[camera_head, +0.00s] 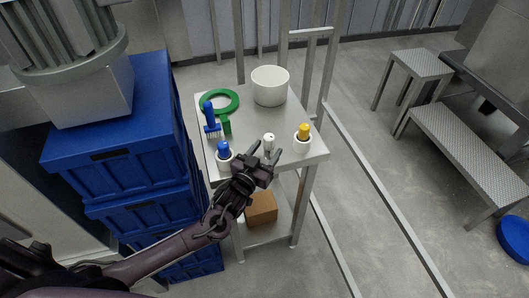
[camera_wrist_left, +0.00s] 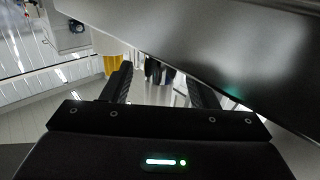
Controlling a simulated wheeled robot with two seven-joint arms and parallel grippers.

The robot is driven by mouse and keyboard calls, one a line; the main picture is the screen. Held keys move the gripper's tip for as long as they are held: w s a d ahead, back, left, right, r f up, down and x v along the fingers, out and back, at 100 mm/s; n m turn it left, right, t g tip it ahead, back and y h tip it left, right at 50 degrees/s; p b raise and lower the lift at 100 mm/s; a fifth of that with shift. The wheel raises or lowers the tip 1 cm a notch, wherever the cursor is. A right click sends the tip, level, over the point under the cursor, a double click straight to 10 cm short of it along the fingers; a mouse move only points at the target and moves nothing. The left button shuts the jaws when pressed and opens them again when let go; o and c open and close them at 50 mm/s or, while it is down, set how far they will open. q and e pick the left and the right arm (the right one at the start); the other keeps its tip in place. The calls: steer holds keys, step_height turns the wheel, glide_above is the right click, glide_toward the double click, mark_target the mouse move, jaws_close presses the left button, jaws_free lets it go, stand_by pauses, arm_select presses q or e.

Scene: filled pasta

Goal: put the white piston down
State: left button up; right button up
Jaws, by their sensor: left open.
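The white piston (camera_head: 268,141) stands upright near the front edge of the small metal table (camera_head: 250,128), between the blue-topped and yellow-topped white holders. My left gripper (camera_head: 264,152) is in front of it, fingers apart and pointing at it. In the head view the piston shows just beyond the fingertips, with its lower part partly hidden. In the left wrist view the open fingers (camera_wrist_left: 160,78) frame a small pale and dark shape that I cannot identify clearly. My right gripper is not in view.
A white holder with a blue top (camera_head: 223,151) stands left of my gripper, one with a yellow top (camera_head: 303,134) right. A blue brush (camera_head: 209,112), green ring (camera_head: 234,107) and white pot (camera_head: 270,86) are behind. Blue crates (camera_head: 120,155) stand left. The table's middle has free room.

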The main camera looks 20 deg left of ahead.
arm_select(q)
steer(key=shift+r, duration=0.3)
steer(key=s+a+b, duration=0.1)
steer(key=s+a, duration=0.1)
steer(key=s, duration=0.9)
steer(key=shift+s+a, duration=0.15)
steer(key=shift+s, duration=0.25)
steer(key=shift+f, duration=0.1)
